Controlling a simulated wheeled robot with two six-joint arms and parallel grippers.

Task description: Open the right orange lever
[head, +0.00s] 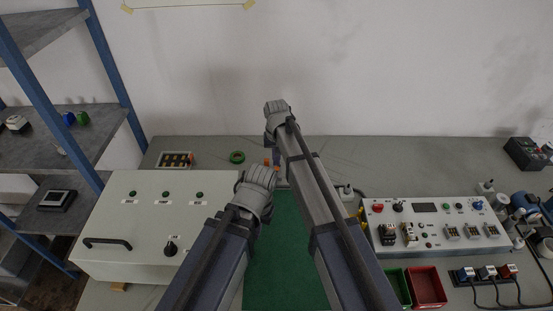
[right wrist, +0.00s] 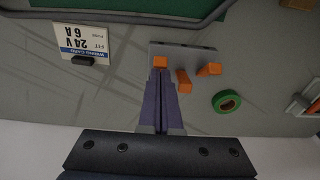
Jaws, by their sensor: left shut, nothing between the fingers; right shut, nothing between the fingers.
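Three orange levers sit on a grey terminal block (right wrist: 196,51) in the right wrist view, which looks upside down. The lever at the picture's left (right wrist: 160,62), the right one seen from the head, is directly ahead of my right gripper (right wrist: 160,82). Its shut fingertips are close against that lever; I cannot tell whether they touch. The middle lever (right wrist: 183,80) and the other end lever (right wrist: 209,69) are beside it. In the head view, an orange lever (head: 267,162) shows between my arms. My left gripper (head: 258,180) is shut, its fingertips mostly hidden, near the block.
A green ring (head: 237,157) lies left of the block. A white control box (head: 150,215) stands left and a device panel (head: 435,222) right.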

